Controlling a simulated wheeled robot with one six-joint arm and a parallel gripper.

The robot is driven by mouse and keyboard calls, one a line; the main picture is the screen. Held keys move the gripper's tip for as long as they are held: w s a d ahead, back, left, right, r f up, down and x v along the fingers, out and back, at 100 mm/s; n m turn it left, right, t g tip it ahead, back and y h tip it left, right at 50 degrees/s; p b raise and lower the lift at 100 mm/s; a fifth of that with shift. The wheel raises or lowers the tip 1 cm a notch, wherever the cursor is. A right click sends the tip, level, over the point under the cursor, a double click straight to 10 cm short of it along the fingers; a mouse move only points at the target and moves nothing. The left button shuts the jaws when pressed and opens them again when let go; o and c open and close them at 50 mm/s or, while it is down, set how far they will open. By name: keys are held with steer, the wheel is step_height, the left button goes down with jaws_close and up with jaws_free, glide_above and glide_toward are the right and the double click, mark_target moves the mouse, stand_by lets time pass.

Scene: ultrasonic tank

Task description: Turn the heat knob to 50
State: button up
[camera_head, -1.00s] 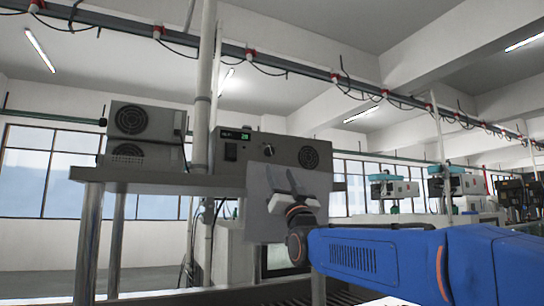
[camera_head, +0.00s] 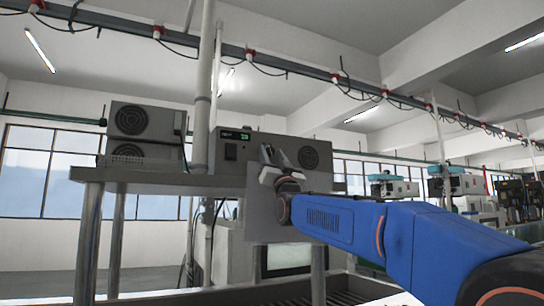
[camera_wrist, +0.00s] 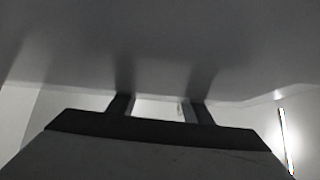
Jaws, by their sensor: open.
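The control box (camera_head: 222,165) is a grey box on the raised metal shelf, with a small green display (camera_head: 245,136) at its upper left. The display's digits are too small to read surely. A dark switch (camera_head: 231,151) sits below the display. My gripper (camera_head: 271,153) is in front of the box's face, left of the round fan grille, with its fingers up and apart. The heat knob is hidden behind the fingers in the head view. In the wrist view the two finger ends (camera_wrist: 160,108) stand apart under a blurred grey surface, and no knob shows between them. I cannot tell whether they touch it.
The fan grille (camera_head: 308,158) is close to the right of my gripper. Two stacked grey units with fans (camera_head: 142,148) stand at the left on the shelf (camera_head: 160,180). Other machines stand far right.

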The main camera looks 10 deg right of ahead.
steer(key=c, duration=1.1)
steer(key=shift+o, duration=0.2)
steer(key=shift+a+m+h, duration=0.1)
steer(key=shift+m+h, duration=0.4)
steer(key=shift+m, duration=0.2)
steer(key=m+h, duration=0.5)
steer(key=shift+a+g, duration=0.2)
steer(key=shift+g, duration=0.2)
steer(key=shift+a+r+m+g+h, duration=0.1)
steer(key=shift+m+g+h, duration=0.7)
steer(key=shift+m, duration=0.65)
steer(key=shift+f+m+g+h, duration=0.1)
steer(key=shift+m+g+h, duration=0.45)
steer(key=shift+m+h, duration=0.75)
steer(key=shift+a+r+m+g+h, duration=0.1)
steer(key=shift+m+g+h, duration=0.65)
steer(key=shift+m, duration=0.8)
steer(key=shift+s, duration=0.1)
steer(key=o, duration=1.1)
steer(key=shift+c, duration=0.2)
